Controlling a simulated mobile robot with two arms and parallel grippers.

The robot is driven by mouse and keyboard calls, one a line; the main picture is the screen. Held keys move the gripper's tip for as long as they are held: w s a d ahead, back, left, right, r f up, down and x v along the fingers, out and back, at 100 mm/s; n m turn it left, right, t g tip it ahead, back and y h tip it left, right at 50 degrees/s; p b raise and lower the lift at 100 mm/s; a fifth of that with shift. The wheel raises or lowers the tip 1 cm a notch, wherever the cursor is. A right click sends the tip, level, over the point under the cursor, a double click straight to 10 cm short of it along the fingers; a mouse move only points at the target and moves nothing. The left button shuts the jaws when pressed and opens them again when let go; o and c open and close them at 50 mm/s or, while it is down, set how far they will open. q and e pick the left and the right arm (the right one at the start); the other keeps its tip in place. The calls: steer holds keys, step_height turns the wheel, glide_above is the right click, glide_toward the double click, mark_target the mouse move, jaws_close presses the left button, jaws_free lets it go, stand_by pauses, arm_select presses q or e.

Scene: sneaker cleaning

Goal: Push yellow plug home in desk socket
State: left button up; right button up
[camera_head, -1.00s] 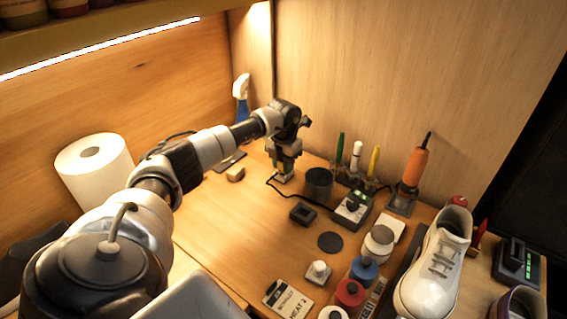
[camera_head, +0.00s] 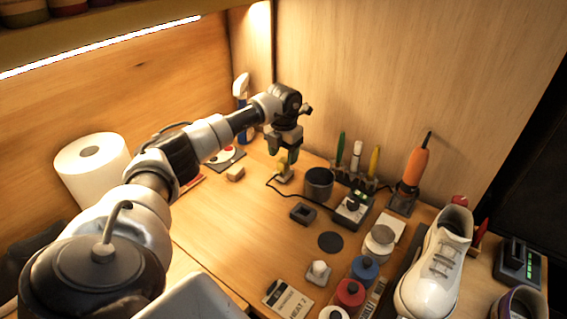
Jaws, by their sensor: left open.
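The yellow plug (camera_head: 284,167) stands at the desk socket (camera_head: 284,178) near the back of the desk, with a black cable running from there toward the right. I cannot tell how deep the plug sits. My left gripper (camera_head: 284,157) is open, above the plug and apart from it, its fingers pointing down. My right gripper is not in view.
A dark cup (camera_head: 318,184) stands just right of the socket, with a black-and-white control box (camera_head: 352,208) beyond it. A small wooden block (camera_head: 235,174) lies to the left. A white sneaker (camera_head: 436,265) and an orange-handled tool (camera_head: 415,168) are at the right.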

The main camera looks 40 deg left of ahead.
mark_target(283, 159)
arm_select(q)
step_height(283, 159, up, 6)
steer(key=shift+r, duration=0.25)
stand_by(0.5)
